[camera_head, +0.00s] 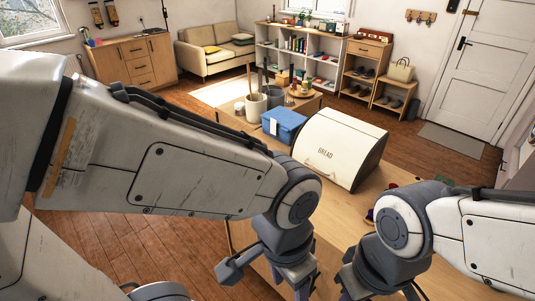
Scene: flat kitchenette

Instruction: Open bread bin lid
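The bread bin (340,146) is a cream box with a curved front lid marked "BREAD" and dark end panels. It stands on the wooden counter in the middle right of the head view, and its lid looks closed. My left gripper (300,290) hangs low in front of the bin, apart from it, with its fingertips cut off by the bottom edge. My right gripper (352,293) is at the bottom too, right of the left one and also apart from the bin. Its fingers are mostly hidden or out of frame, so the state of both grippers is unclear.
A blue box (284,125) stands just behind and left of the bin. Light crocks (256,107) with utensils stand farther left. Small coloured items lie on the counter (345,205) right of the bin, partly hidden by my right arm. Some bare counter lies in front of the bin.

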